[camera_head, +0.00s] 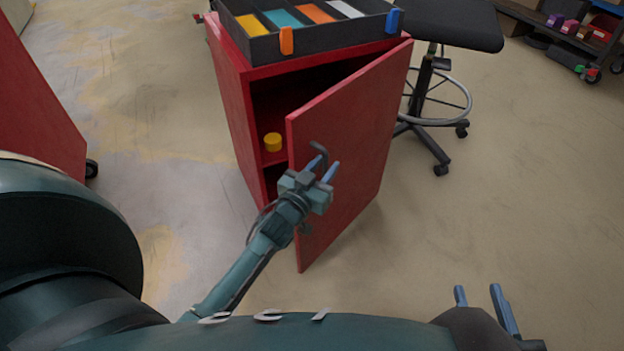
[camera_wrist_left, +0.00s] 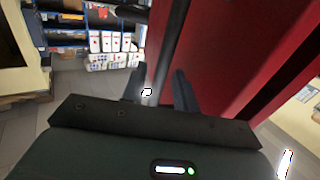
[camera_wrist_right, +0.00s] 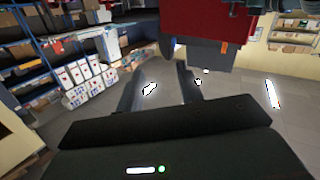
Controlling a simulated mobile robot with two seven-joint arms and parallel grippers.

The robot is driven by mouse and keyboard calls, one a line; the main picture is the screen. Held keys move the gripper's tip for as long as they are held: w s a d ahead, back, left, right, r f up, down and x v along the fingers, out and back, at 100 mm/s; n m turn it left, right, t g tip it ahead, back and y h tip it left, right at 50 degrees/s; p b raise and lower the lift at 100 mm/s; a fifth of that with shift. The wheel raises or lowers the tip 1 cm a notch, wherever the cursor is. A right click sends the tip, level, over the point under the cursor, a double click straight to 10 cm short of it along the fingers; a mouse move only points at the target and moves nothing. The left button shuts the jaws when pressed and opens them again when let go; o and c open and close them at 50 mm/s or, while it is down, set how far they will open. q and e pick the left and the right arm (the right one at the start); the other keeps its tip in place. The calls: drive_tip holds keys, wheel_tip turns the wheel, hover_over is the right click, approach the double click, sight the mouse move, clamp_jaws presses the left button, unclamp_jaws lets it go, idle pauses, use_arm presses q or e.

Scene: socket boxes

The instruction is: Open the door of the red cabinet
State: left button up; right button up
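The red cabinet (camera_head: 230,100) stands at the centre of the head view. Its red door (camera_head: 358,135) is swung partly open, with the dark interior showing on the left. A dark hooked handle (camera_head: 319,150) is on the door's outer face near its free edge. My left gripper (camera_head: 320,171) is open at the handle, in front of the door. In the left wrist view a dark bar passes near its spread fingers (camera_wrist_left: 160,88); contact cannot be told. My right gripper (camera_head: 481,297) is open and empty at the lower right, away from the cabinet.
A dark tray (camera_head: 290,45) with coloured compartments sits on the cabinet. A yellow cylinder (camera_head: 273,142) is on the inside shelf. A black stool (camera_head: 440,75) stands behind the door to the right.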

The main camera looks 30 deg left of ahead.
use_arm(q)
drive_tip(key=s+p, duration=0.2)
drive_tip(key=s, duration=1)
drive_tip(key=shift+s+a, duration=0.2)
drive_tip(key=shift+a, duration=0.2)
use_arm(e)
drive_tip(key=shift+s+d+f+m+g+h, duration=0.15)
drive_tip(key=shift+d+m+g+h, duration=0.1)
drive_tip(key=shift+g, duration=0.25)
drive_tip(key=shift+s+d+r+m+g+h, duration=0.15)
drive_tip(key=shift+m+g+h, duration=0.1)
drive_tip(key=shift+g, duration=0.25)
drive_tip(key=shift+f, duration=0.1)
